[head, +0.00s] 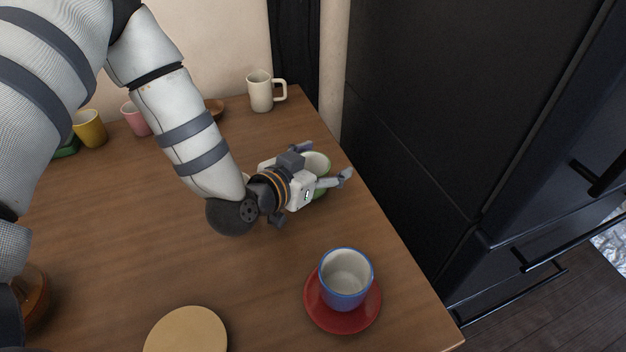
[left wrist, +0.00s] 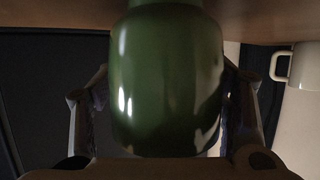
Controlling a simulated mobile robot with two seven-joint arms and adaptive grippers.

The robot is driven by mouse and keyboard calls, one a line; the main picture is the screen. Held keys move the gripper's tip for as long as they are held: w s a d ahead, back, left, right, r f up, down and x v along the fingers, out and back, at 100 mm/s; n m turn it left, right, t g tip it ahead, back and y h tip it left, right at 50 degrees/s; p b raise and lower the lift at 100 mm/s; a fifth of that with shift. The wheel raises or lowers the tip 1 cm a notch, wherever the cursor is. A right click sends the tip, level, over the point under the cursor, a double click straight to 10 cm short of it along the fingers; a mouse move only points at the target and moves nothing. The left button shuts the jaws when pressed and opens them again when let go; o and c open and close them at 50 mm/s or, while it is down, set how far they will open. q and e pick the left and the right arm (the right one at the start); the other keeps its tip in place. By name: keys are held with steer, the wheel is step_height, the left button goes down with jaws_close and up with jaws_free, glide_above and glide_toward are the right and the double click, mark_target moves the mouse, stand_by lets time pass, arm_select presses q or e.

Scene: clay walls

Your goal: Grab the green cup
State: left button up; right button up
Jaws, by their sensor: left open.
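The green cup (head: 318,163) stands near the right edge of the wooden table, mostly hidden behind my left gripper (head: 325,166) in the head view. My left gripper is open, with a finger on either side of the cup. In the left wrist view the green cup (left wrist: 167,85) fills the middle of the picture, between the two fingers of the left gripper (left wrist: 165,110). I cannot tell whether the fingers touch it. My right gripper is not in view.
A blue cup (head: 346,280) stands on a red saucer (head: 341,322) at the front right. A cream mug (head: 261,92) is at the back, also in the left wrist view (left wrist: 304,66). Yellow (head: 90,129) and pink (head: 136,118) cups stand back left. A dark cabinet (head: 440,110) borders the table's right.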

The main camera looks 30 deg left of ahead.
arm_select(q)
steer(key=c, duration=1.3)
steer(key=shift+r, duration=0.1)
